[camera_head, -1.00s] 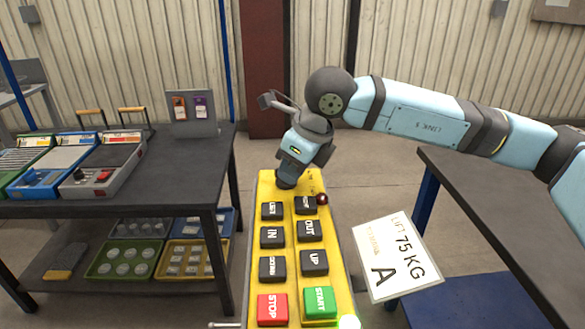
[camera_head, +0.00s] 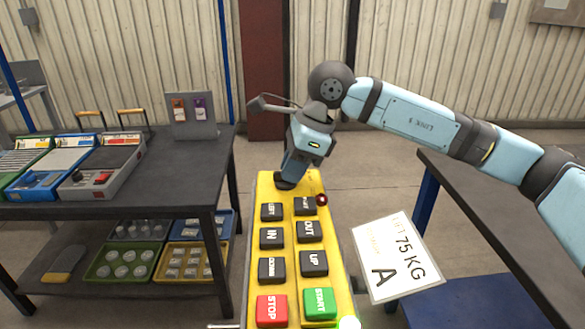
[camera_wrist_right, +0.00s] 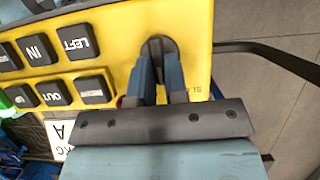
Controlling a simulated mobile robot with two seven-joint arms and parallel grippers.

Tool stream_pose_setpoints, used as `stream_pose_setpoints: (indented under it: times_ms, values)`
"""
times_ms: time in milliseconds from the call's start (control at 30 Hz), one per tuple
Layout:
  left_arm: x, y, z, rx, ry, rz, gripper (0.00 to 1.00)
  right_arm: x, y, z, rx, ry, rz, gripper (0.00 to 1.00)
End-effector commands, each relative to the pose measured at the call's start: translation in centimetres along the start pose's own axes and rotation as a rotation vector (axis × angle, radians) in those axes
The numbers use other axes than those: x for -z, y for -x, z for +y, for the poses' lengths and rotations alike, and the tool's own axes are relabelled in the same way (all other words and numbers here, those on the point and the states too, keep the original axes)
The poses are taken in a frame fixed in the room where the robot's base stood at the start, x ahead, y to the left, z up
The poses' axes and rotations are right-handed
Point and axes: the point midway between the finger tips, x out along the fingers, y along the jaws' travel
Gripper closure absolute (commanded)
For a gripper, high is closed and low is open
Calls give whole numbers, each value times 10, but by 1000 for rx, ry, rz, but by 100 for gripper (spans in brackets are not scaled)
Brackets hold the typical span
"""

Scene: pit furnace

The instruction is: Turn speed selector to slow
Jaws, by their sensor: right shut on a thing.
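The yellow control pendant (camera_head: 340,240) stands in the middle of the head view, with black, red and green buttons. The speed selector, a dark round knob (camera_wrist_right: 157,44), sits near its top end. My right gripper (camera_head: 286,180) comes down on that end, and its blue fingers (camera_wrist_right: 158,75) are shut on the knob from both sides in the right wrist view. The fingers and gripper body hide most of the knob. Part of a printed marking (camera_wrist_right: 205,90) shows beside it, too small to read fully. My left gripper is not in view.
A white tag (camera_head: 394,257) reading 75 KG and A hangs right of the pendant. A small dark red knob (camera_head: 322,199) sits at its right edge. A dark bench (camera_head: 190,190) with control boxes stands left, another table (camera_head: 480,200) right.

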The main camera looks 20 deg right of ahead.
Motion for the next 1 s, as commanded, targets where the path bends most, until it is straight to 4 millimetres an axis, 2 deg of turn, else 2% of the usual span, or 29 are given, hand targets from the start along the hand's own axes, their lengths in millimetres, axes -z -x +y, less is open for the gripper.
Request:
stream_pose_setpoints:
  times_ms: [500, 1000]
  values:
    - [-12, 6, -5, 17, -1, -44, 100, -1, 0, -6, -151, 363, -1, 100]
    - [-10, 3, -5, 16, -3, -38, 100, -1, 0, -7, -192, 466, 1, 100]
